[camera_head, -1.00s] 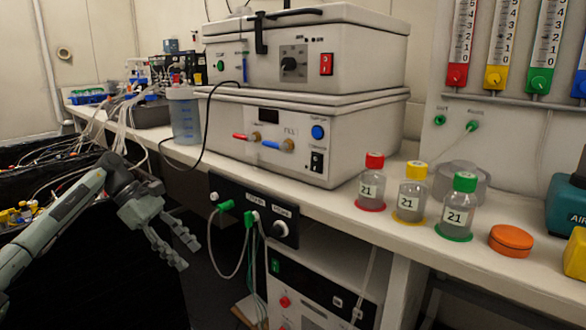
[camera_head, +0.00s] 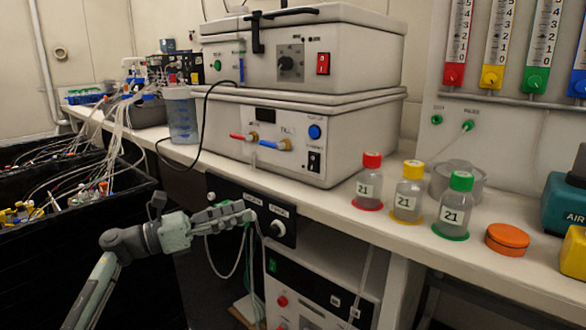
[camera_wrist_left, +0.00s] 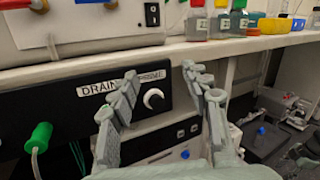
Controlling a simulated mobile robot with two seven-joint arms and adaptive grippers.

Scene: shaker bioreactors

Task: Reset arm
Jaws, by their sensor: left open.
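My left gripper (camera_head: 238,214) is in front of the black panel (camera_head: 282,234) under the bench edge in the head view. In the left wrist view its two fingers (camera_wrist_left: 160,102) stand apart with nothing between them. The panel's round white knob (camera_wrist_left: 153,98) shows beyond the gap, and the label above it is partly covered by a finger. A green connector (camera_wrist_left: 38,138) sticks out of the panel at the left of the wrist view. I cannot tell whether the fingers touch the panel. My right gripper is not seen.
The bench (camera_head: 340,206) carries a stacked grey device (camera_head: 300,140) and three bottles with red (camera_head: 369,187), yellow (camera_head: 410,196) and green (camera_head: 455,212) caps. An orange lid (camera_head: 507,239) lies right of them. Black bins (camera_head: 100,240) with tubing stand at the left.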

